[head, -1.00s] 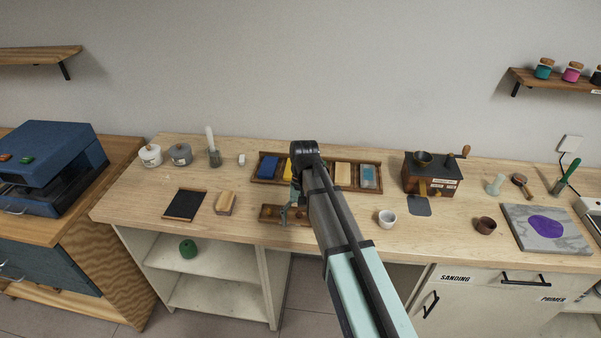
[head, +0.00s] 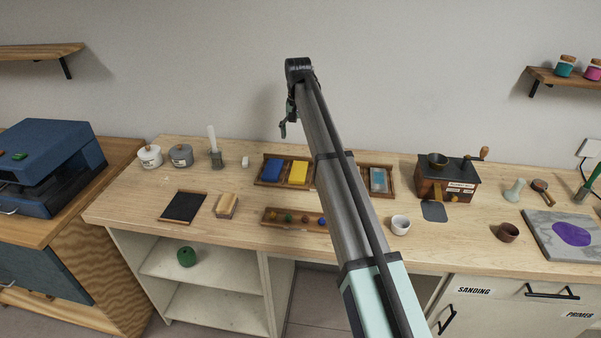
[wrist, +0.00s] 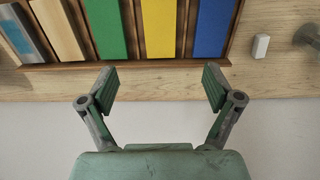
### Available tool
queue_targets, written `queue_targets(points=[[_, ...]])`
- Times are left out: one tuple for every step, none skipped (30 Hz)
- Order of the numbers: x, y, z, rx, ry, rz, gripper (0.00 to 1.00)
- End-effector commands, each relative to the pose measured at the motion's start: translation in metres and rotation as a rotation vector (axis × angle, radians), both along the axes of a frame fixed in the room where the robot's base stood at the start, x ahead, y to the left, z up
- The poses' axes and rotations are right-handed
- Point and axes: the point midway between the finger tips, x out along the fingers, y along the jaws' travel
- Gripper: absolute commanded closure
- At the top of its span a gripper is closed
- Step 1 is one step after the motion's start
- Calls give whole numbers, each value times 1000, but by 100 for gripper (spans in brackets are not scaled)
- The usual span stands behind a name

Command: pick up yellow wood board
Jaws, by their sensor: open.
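The yellow wood board (head: 298,172) lies in a wooden tray (head: 257,181) on the bench, just right of the blue board (head: 264,170). In the wrist view the yellow board (wrist: 158,28) sits between a green board (wrist: 103,28) and the blue board (wrist: 212,28). My gripper (head: 285,122) is raised above the bench at the back, near the wall and apart from the tray. In the wrist view my gripper (wrist: 161,84) is open and empty, with the yellow board ahead of the gap between its fingers. My arm hides the green board in the head view.
A white cup (head: 400,225) and a grinder (head: 446,180) stand to the right.

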Motion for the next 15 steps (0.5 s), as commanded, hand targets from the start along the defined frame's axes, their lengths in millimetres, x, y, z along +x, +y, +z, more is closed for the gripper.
queue_targets(points=[[-2,-1,-9,-1,2,0,10],[-2,-1,-15,0,2,0,10],[-2,-1,-23,-1,3,0,10],[-2,-1,-29,-1,3,0,10],[-2,-1,-35,0,2,0,10],[-2,-1,-43,0,3,0,10],[-2,-1,-48,-1,3,0,10],[-2,-1,-53,0,3,0,10],[-1,-1,-61,0,2,0,10],[-1,-1,-65,0,3,0,10],[-1,-1,-69,0,2,0,10],[-1,-1,-74,0,2,0,10],[-1,-1,-77,0,1,0,10],[-1,-1,-80,0,1,0,10],[-1,-1,-83,0,1,0,10]])
